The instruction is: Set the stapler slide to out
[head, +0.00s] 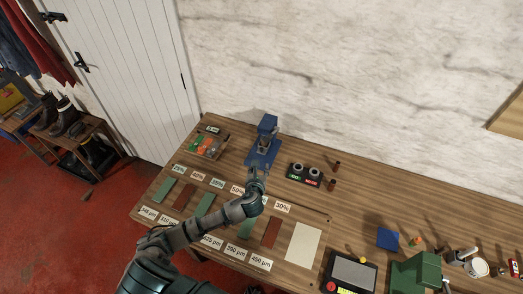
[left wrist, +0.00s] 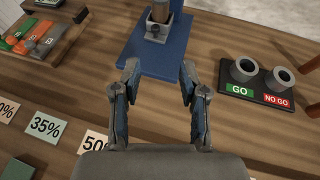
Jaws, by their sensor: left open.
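A blue upright bench device (head: 267,128) stands on a blue base plate at the back of the table, and I take it for the stapler, though its slide cannot be made out for certain. In the left wrist view, its blue plate (left wrist: 157,55) carries a grey block with a brown cylinder (left wrist: 160,12) at the top edge. My left gripper (head: 256,172) is open and empty at the plate's near edge; in the left wrist view its fingers (left wrist: 160,78) point at the plate, with contact unclear. My right gripper is not in view.
Two grey cups on a GO/NO GO block (head: 306,174) stand to the right. A tray of orange, green and grey pieces (head: 207,144) lies left. Labelled colour strips and cards cover the front. A green machine (head: 417,272) and a screen unit (head: 349,273) stand front right.

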